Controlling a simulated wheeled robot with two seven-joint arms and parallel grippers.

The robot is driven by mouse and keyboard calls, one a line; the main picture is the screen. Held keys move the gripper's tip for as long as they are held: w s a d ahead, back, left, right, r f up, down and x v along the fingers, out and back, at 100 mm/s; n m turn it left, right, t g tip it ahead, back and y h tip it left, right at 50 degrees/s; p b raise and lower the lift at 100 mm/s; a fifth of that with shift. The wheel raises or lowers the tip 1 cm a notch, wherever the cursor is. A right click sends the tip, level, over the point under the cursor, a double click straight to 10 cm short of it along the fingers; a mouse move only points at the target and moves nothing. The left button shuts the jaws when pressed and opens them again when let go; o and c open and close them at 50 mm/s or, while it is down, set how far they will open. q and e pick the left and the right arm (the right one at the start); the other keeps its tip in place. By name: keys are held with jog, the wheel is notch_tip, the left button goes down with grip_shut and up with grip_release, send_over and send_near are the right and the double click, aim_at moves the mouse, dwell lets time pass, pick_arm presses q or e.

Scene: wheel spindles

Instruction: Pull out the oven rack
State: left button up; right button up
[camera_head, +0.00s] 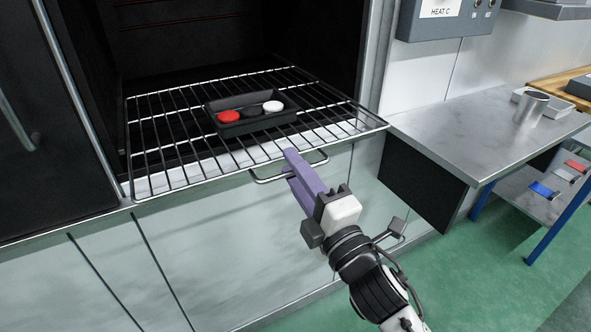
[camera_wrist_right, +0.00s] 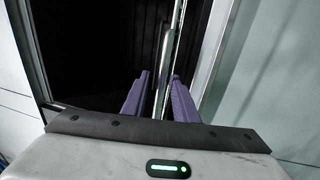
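The oven rack (camera_head: 184,154) is a shiny wire grid that sticks out a little past the front of the dark oven. A wire loop handle (camera_head: 268,180) hangs at its front edge. A black tray (camera_head: 239,128) on the rack holds a red, a black and a white round piece. My right gripper (camera_head: 288,163), with purple fingers, is at the handle. In the right wrist view its fingers (camera_wrist_right: 159,80) stand on either side of a metal bar (camera_wrist_right: 163,65), with a narrow dark gap showing. My left gripper is out of view.
A metal side table (camera_head: 470,127) stands to the right, with a metal cup (camera_head: 531,107) on it. A grey control box (camera_head: 446,18) hangs above. A dark door (camera_head: 40,130) is at the left. The green floor (camera_head: 470,270) is clear at lower right.

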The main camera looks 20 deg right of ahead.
jog(key=shift+s, duration=0.1)
jog(key=b+v, duration=0.2)
jog(key=v, duration=0.8)
dwell(0.3)
notch_tip(320, 180, down, 19)
jog(key=s+m+g+h, duration=0.1)
jog(key=s+m+g, duration=0.1)
jog(key=m+g, duration=0.55)
jog(key=s+f+m+g, duration=0.2)
jog(key=s+f+m, duration=0.3)
jog(key=f, duration=0.4)
jog(key=s+a+f+m+g, duration=0.1)
jog(key=s+f+m+g, duration=0.1)
jog(key=s+f+m, duration=0.3)
notch_tip(320, 180, down, 4)
jog(key=shift+s+a+r, duration=0.15)
jog(key=shift+s, duration=0.45)
jog(key=shift+w, duration=0.1)
